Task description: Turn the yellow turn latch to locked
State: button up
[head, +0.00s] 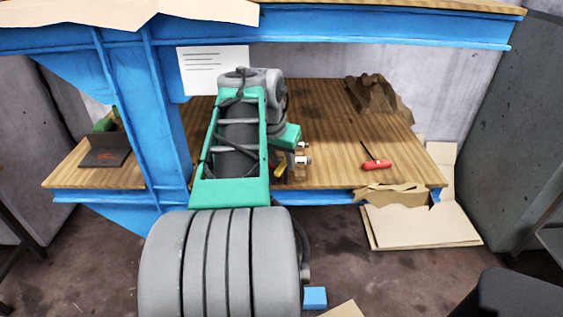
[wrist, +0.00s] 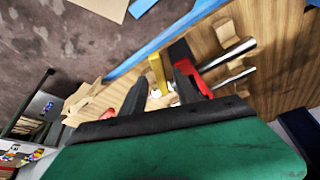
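The yellow turn latch (wrist: 157,72) shows in the wrist view as a short yellow bar, lying between and just beyond the fingertips. A small yellow piece (head: 280,172) in the head view, low beside my arm near the shelf's front edge, looks like the same latch. My gripper (wrist: 162,78) has its two dark fingers apart, with a gap between them. I cannot tell whether either finger touches the latch. In the head view my arm hides most of the gripper and whatever the latch is mounted on.
A red and black part (wrist: 200,65) and metal cylinders (wrist: 232,54) sit close beside the latch. On the wooden shelf (head: 335,120) lie a red-handled tool (head: 377,164) and a brown object (head: 371,92). A blue post (head: 160,110) stands left of my arm.

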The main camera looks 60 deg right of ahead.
jog(key=shift+f, duration=0.2)
jog(key=shift+c, duration=0.6)
grip_shut()
